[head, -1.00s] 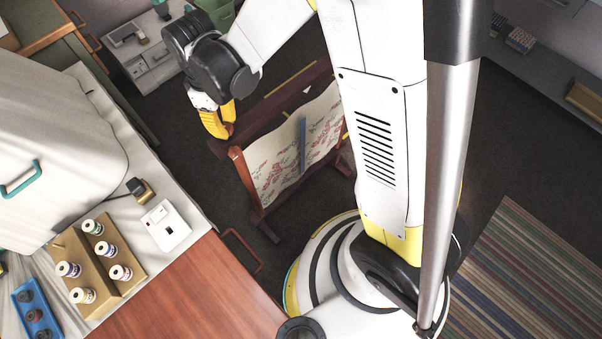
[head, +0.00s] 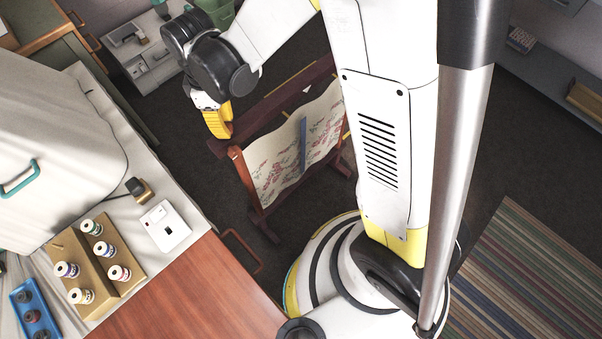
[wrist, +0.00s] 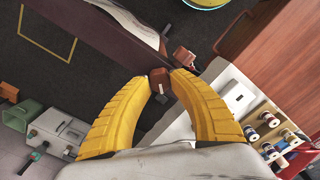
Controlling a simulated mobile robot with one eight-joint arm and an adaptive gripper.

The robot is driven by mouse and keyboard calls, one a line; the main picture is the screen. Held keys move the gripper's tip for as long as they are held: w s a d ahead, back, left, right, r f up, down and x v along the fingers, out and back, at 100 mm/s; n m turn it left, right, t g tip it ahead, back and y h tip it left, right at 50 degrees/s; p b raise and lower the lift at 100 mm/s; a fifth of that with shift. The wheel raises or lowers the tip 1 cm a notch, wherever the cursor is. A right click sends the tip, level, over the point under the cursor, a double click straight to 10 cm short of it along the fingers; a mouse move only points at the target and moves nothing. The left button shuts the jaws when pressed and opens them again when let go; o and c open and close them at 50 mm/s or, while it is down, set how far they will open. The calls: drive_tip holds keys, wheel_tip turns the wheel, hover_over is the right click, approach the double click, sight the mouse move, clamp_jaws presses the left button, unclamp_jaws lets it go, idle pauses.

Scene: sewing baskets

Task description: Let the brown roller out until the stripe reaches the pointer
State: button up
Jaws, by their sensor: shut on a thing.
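A wooden stand holds a cream cloth with red flowers (head: 272,168). A blue stripe (head: 303,147) crosses the cloth near its middle. A dark brown roller or beam (head: 282,103) runs along the stand's upper back side; it is also large in the wrist view (wrist: 95,35). My gripper (head: 222,130) is at the near left end of the stand. In the wrist view my gripper (wrist: 161,76) has both yellow fingers closed around a brown knob (wrist: 159,81) at the roller's end. I cannot clearly make out the pointer.
A covered table on the left carries a box of thread spools (head: 118,272), a blue tray (head: 37,312) and a white switch plate (head: 165,226). A wooden top (head: 185,295) is in front. A striped rug (head: 530,270) lies right. Dark floor surrounds the stand.

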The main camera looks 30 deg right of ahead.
drive_tip(key=shift+n, duration=0.9)
drive_tip(key=shift+n+b, duration=0.3)
drive_tip(key=shift+n, duration=0.6)
drive_tip(key=shift+n, duration=0.4)
drive_tip(key=o, duration=0.8)
drive_tip(key=shift+o, duration=0.2)
drive_tip(key=shift+r, duration=0.1)
